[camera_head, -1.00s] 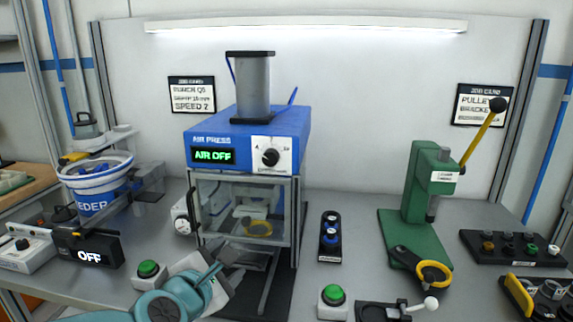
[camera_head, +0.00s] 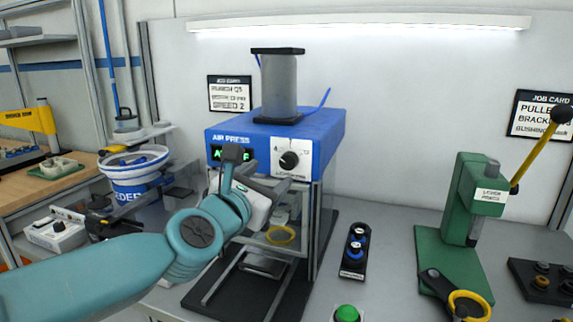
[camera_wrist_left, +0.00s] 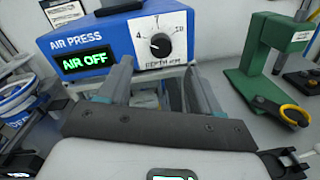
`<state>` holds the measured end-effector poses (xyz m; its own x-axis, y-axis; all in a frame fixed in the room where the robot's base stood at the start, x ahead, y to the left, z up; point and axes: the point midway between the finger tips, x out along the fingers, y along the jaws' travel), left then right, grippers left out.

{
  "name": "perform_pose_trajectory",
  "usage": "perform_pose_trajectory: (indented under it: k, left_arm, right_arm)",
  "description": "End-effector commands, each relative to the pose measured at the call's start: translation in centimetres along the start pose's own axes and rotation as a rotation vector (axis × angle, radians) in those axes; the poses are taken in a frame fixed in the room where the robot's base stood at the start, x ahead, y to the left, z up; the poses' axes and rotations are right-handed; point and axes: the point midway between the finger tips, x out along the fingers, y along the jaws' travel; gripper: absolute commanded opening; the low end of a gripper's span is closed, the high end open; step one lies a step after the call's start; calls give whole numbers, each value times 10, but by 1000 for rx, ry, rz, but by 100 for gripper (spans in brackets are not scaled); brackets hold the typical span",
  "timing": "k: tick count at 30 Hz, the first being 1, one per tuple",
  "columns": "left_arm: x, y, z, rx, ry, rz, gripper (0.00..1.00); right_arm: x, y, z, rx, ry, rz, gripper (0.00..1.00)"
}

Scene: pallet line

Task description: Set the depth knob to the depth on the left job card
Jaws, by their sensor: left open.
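The depth knob (camera_head: 289,160) is a black dial on a white scale plate on the front of the blue air press (camera_head: 325,129). In the left wrist view the knob (camera_wrist_left: 160,45) stands just beyond and above my left gripper (camera_wrist_left: 150,88), whose two fingers are apart and empty. In the head view my left gripper (camera_head: 250,165) is in front of the press, left of the knob, and partly covers the green display. The left job card (camera_head: 230,93) hangs on the back wall; its lines seem to read punch, depth and speed 2, but the depth figure is too blurred to read.
The display (camera_wrist_left: 83,62) reads AIR OFF. A green lever press (camera_head: 455,225) with a yellow handle stands at the right. A black block with blue-ringed knobs (camera_head: 355,250) and a green button (camera_head: 347,313) stand between. A feeder bowl (camera_head: 135,175) is at the left.

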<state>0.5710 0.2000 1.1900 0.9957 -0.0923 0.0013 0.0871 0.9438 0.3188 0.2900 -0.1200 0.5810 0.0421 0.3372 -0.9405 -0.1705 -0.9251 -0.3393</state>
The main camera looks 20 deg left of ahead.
Motion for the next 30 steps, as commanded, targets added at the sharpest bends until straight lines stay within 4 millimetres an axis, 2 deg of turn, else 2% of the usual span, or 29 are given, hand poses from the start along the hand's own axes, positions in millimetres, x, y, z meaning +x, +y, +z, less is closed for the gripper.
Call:
perform_pose_trajectory:
  k: [3, 9, 15, 23, 28, 30]
  left_arm:
    - [30, -1, 0, 2, 3, -3, 64]
    - [66, -2, 2, 1, 1, -2, 64]
    - [81, -4, 1, 1, 0, -2, 64]
    - [82, -5, 1, 1, 0, -2, 64]
    - [82, -5, 1, 1, 0, -2, 9]
    - [82, -5, 1, 1, 0, -2, 8]
  right_arm:
    - [-4, -2, 0, 0, 0, 0, 0]
    - [-11, -4, 0, 0, 0, 0, 0]
    - [-13, -5, 0, 0, 0, 0, 0]
    - [-13, -5, 0, 0, 0, 0, 0]
    - [-13, -5, 0, 0, 0, 0, 0]
    - [-13, -5, 0, 0, 0, 0, 0]
